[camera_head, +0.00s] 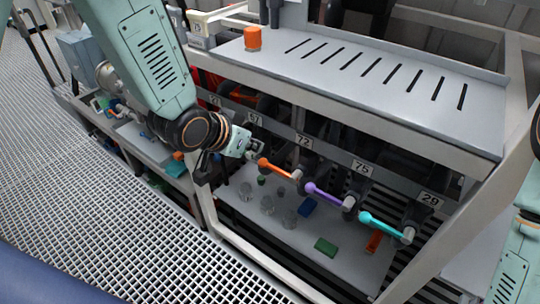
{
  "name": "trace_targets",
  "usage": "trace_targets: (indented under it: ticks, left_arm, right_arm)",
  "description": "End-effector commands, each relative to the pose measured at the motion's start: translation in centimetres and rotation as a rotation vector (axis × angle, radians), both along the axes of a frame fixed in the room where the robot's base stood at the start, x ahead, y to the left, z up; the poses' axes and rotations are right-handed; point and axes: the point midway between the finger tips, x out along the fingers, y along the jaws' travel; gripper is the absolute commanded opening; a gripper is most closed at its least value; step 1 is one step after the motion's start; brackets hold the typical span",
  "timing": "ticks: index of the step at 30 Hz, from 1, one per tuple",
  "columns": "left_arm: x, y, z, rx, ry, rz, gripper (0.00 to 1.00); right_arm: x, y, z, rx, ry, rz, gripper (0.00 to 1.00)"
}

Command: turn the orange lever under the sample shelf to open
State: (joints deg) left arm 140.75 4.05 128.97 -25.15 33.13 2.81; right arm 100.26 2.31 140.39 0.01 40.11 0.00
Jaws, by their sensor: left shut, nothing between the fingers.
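The orange lever (279,170) sits under the slotted shelf (365,75), below the label 72. It slopes down to the right, with its right end at a pale fitting. My left gripper (256,151) is at the upper left end of the orange lever, very close to it. Its fingers are shut with nothing between them. I cannot tell whether they touch the lever. My right gripper is out of view; only part of my right arm shows at the right edge.
A purple lever (323,195) and a cyan lever (380,224) are to the right of the orange one. The lower shelf (262,227) holds clear glassware, a blue block (307,206) and a green block (326,246). An orange cylinder (253,38) stands on the slotted shelf. Grating floor lies left.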

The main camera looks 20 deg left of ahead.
Motion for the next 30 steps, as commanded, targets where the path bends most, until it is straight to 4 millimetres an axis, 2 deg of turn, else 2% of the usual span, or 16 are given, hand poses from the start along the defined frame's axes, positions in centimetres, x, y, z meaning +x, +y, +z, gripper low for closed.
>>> trace_targets:
  ticks: [16,22,30]
  left_arm:
    - [6.5,-2.2,-7.3,0.000,0.003,-0.001,0.00]
    - [6.3,-1.9,-9.9,-0.002,0.005,0.002,0.00]
    - [6.3,-1.9,-10.8,-0.002,0.002,0.002,0.00]
  right_arm:
    - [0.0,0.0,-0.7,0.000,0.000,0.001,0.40]
    - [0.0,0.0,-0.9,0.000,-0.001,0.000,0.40]
    - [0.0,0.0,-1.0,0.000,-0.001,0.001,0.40]
